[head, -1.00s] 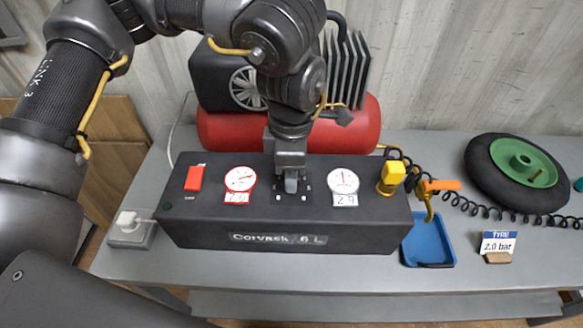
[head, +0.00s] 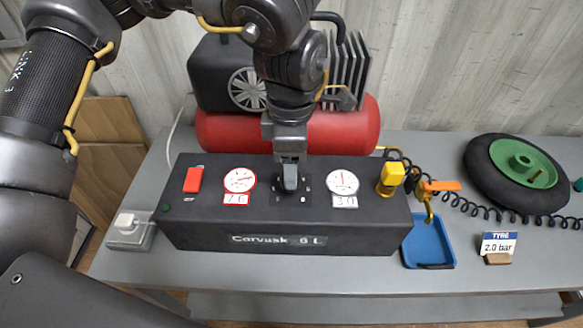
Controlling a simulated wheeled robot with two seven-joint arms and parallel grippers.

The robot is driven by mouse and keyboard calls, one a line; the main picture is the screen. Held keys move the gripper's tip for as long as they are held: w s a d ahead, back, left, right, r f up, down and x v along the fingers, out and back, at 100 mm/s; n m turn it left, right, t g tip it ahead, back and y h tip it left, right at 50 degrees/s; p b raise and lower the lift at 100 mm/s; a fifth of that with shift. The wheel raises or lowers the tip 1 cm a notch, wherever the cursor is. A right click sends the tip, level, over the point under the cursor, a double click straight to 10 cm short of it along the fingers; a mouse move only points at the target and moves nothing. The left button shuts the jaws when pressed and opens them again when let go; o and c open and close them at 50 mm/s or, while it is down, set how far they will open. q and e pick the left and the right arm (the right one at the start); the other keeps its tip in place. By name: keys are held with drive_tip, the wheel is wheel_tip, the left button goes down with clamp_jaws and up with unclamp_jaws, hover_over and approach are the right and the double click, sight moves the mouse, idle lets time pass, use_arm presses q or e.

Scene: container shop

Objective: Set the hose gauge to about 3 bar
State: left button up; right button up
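The black control box (head: 280,240) sits on the bench in the head view. Its right white gauge (head: 342,183) has a plate below reading 3.0, with its needle pointing about straight up. The knob is mostly hidden by the fingers. My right gripper is not in view.
A red compressor (head: 345,128) stands behind the box. A red switch (head: 193,179) is at the box's left and a yellow fitting (head: 391,177) at its right. A blue tray (head: 430,242), a wheel (head: 515,172) and a "2.0 bar" sign (head: 498,244) are to the right.

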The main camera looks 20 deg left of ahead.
use_arm(q)
wheel_tip(320, 180, up, 8)
drive_tip(key=shift+f, duration=0.15)
idle(0.4)
